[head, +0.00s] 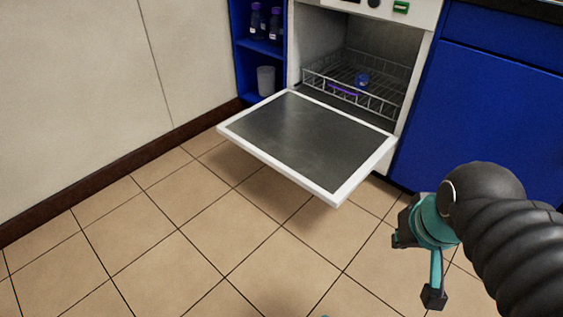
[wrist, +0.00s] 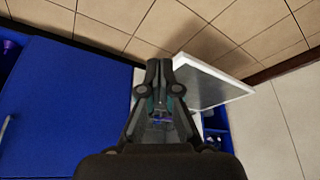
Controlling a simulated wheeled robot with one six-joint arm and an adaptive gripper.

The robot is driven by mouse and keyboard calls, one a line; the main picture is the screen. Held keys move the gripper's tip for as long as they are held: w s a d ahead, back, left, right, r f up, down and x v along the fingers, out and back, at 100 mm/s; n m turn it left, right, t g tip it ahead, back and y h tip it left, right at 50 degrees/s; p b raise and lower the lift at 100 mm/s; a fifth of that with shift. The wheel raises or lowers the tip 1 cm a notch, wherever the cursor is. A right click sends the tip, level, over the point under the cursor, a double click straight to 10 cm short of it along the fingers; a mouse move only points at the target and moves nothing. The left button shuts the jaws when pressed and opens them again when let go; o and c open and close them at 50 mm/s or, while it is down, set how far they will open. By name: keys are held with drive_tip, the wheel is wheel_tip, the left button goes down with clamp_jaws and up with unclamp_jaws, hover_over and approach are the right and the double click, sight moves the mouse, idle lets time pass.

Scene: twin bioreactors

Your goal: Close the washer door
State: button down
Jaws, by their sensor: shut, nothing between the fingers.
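The washer (head: 415,70) stands at the back with its door (head: 290,140) swung down, lying open and roughly level above the floor. The door has a dark inner face and a white rim. Inside is a wire rack (head: 375,100) with a small blue item (head: 362,80) and a purple item (head: 344,89). My gripper (wrist: 158,66) is shut and empty in the wrist view. There the door (wrist: 215,85) shows just beyond and to the right of the fingertips, partly hidden by them. In the head view my arm is at lower right, apart from the door.
Blue cabinets (head: 485,110) stand right of the washer. An open blue shelf (head: 250,50) on its left holds purple-capped bottles (head: 265,22) and a pale cup (head: 266,80). A cream wall (head: 80,100) bounds the left. The tiled floor (head: 200,250) before the door is clear.

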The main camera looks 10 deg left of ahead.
drive_tip(key=w+a+f+n+t+h+p, duration=0.15)
drive_tip(key=w+a+f+n+h, duration=0.25)
drive_tip(key=w+a+f+n, duration=0.75)
drive_tip(key=w+a+f+n+t+h+p, duration=0.1)
drive_tip(key=w+a+f+n+t+h, duration=0.45)
drive_tip(key=f, duration=1.15)
drive_tip(key=w+a+f+n+h+p, duration=0.1)
drive_tip(key=w+a+f+n+h, duration=0.2)
drive_tip(key=w+a+f+n, duration=0.75)
drive_tip(key=w+a+r+n+t+y, duration=0.1)
drive_tip(key=w+a+r+t+y, duration=0.15)
drive_tip(key=a+t, duration=0.55)
drive_tip(key=w+d+r+g+p, duration=0.1)
drive_tip(key=w+d+r, duration=0.2)
drive_tip(key=w+r, duration=0.4)
drive_tip(key=shift+w+d+r+h, duration=0.35)
drive_tip(key=shift+w+h, duration=0.05)
drive_tip(key=shift+w, duration=0.45)
